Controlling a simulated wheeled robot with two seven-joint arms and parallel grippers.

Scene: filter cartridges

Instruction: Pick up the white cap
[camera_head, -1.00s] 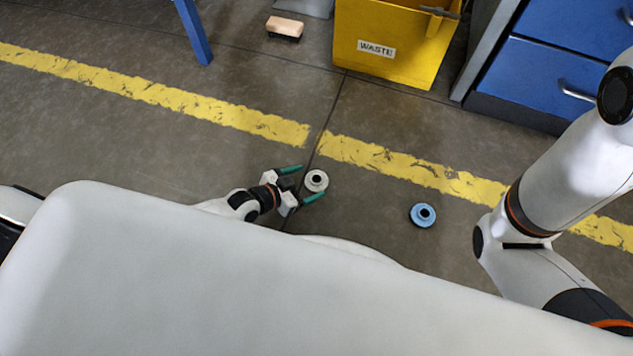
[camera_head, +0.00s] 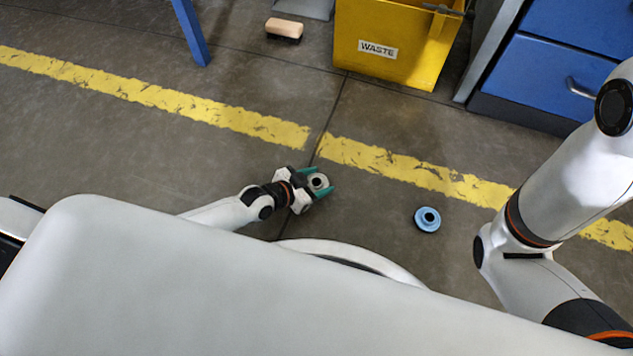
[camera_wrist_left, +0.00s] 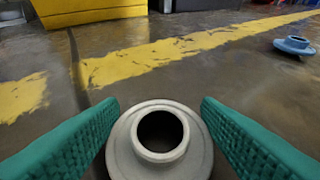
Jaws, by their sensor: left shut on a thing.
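The white cap (camera_head: 318,181) is a round, pale ring with a dark hole, low over or on the floor. It fills the lower middle of the left wrist view (camera_wrist_left: 150,150). My left gripper (camera_head: 319,183) is shut on the cap, with one green finger on each side of it. The green fingers also show in the left wrist view (camera_wrist_left: 160,135). I cannot tell whether the cap is clear of the floor. My right gripper is out of view; only part of that arm shows at the right.
A blue cap (camera_head: 427,219) lies on the floor to the right and also shows in the left wrist view (camera_wrist_left: 294,46). A yellow waste bin (camera_head: 395,65), blue drawers (camera_head: 560,70) and a brush (camera_head: 284,29) stand farther back. The floor around the gripper is clear.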

